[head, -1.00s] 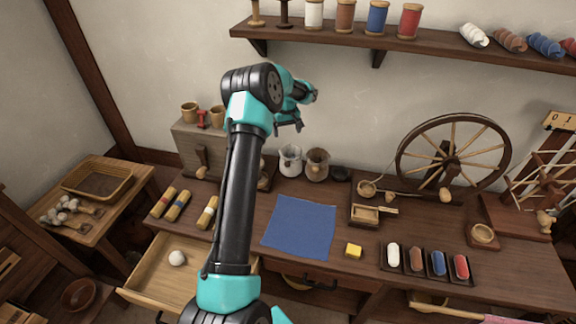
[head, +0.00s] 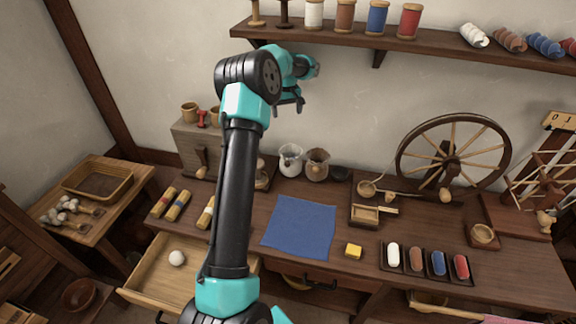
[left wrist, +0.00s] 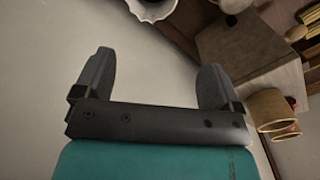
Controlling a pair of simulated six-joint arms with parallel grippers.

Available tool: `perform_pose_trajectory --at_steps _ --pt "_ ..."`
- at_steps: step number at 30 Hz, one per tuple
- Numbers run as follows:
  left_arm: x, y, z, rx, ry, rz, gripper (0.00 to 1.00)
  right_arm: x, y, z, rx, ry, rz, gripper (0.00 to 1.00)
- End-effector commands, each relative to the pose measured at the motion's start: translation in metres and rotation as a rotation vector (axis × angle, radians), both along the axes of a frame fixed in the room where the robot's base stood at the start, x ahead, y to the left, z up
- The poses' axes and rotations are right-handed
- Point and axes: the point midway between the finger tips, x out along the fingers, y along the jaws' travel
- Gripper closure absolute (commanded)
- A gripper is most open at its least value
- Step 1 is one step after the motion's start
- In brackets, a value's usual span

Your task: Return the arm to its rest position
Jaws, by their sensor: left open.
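My left arm rises from the bottom of the head view and bends over at the top. My left gripper (head: 288,105) is raised in front of the wall, above the table and below the shelf. In the left wrist view the two dark fingers (left wrist: 150,85) stand wide apart with nothing between them. My right gripper is not in the head view. Part of the quern box and the table behind it is hidden by my arm.
The shelf (head: 420,45) with several spools is just above and right of my gripper. Below are two jars (head: 290,160), a blue cloth (head: 300,228), a yellow block (head: 353,251) and a spinning wheel (head: 453,155). An open drawer (head: 150,283) holds a white ball (head: 177,258).

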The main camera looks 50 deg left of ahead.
Motion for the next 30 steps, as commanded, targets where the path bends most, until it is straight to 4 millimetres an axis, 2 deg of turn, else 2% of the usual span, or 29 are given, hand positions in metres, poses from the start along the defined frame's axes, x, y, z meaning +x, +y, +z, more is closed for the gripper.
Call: perform_pose_trajectory --at_steps 9,14,20,30 --pt "0.0 0.0 -0.001 0.0 0.0 0.0 0.1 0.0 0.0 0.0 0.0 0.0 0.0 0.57" --pt "0.0 0.0 -0.009 0.0 0.001 0.0 0.1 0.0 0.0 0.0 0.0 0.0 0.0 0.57" --pt "-0.001 0.0 -0.033 -0.001 0.003 0.0 0.1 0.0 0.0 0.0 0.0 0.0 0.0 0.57" --pt "0.0 0.0 -0.086 -0.001 0.003 0.0 0.1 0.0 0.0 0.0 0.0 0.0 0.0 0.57"
